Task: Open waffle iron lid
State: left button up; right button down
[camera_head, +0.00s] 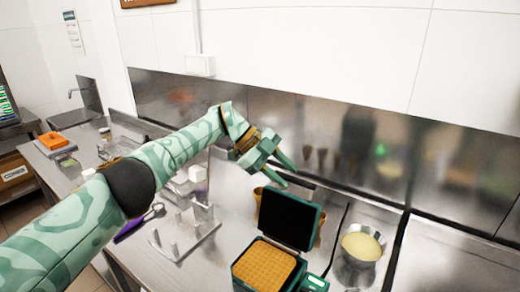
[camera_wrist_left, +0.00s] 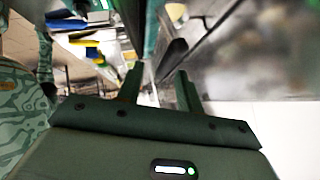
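The waffle iron stands on the steel counter at the lower middle of the head view. Its dark lid (camera_head: 287,219) is raised and stands roughly upright at the back. The green base (camera_head: 238,282) lies open in front, showing a golden waffle surface (camera_head: 264,266). My left gripper (camera_head: 287,175) is above and behind the raised lid, apart from it. Its two fingers are spread with nothing between them, as the left wrist view (camera_wrist_left: 159,82) also shows. My right gripper is not in view.
A metal bowl of pale batter (camera_head: 362,246) stands to the right of the waffle iron. A clear rack (camera_head: 186,233) stands to its left. The steel backsplash (camera_head: 330,133) runs behind. The counter at the far right (camera_head: 450,265) is bare.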

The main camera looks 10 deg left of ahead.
pick_arm(q)
jog(key=b+v, duration=0.1)
jog(key=v, duration=1.1)
jog(key=shift+a+r, duration=0.25)
jog(key=shift+r, duration=0.05)
